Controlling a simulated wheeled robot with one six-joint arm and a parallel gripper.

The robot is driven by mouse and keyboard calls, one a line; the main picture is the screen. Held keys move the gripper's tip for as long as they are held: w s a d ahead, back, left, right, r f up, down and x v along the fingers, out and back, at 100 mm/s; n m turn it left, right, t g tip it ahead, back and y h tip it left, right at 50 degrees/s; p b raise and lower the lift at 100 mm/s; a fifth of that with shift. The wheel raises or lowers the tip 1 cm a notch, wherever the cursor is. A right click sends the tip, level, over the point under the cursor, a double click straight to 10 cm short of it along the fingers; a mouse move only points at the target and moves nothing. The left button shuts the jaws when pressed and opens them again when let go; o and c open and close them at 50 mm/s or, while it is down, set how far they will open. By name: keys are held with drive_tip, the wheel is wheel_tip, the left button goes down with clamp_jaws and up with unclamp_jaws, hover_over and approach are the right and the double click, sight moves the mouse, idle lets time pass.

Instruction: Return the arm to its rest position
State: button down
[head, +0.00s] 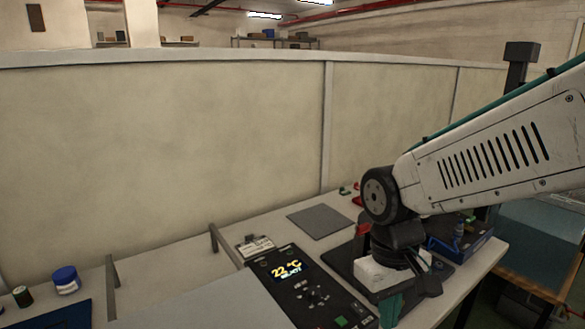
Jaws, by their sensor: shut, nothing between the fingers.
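My white arm reaches in from the right edge in the head view, slopes down to the left to a black joint, then bends downward. My gripper (392,306) hangs below that joint, over the right part of the bench, beside the black control panel. Its teal fingers are small in the picture and look shut, with nothing seen between them. The wrist hides part of the bench behind it.
A black panel (310,292) reading 22 °C lies on the pale bench (180,262), left of my gripper. A grey plate (319,221) lies behind, and a blue tray (470,248) to the right. A partition wall (160,150) runs behind.

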drive_tip(key=s+d+r+m+t, duration=0.2)
drive_tip(key=s+d+r+m, duration=0.2)
drive_tip(key=s+d+r, duration=0.3)
drive_tip(key=shift+s+d+r+t+y, duration=0.2)
drive_tip(key=shift+s+d+t+y, duration=0.15)
drive_tip(key=shift+s+d, duration=1.5)
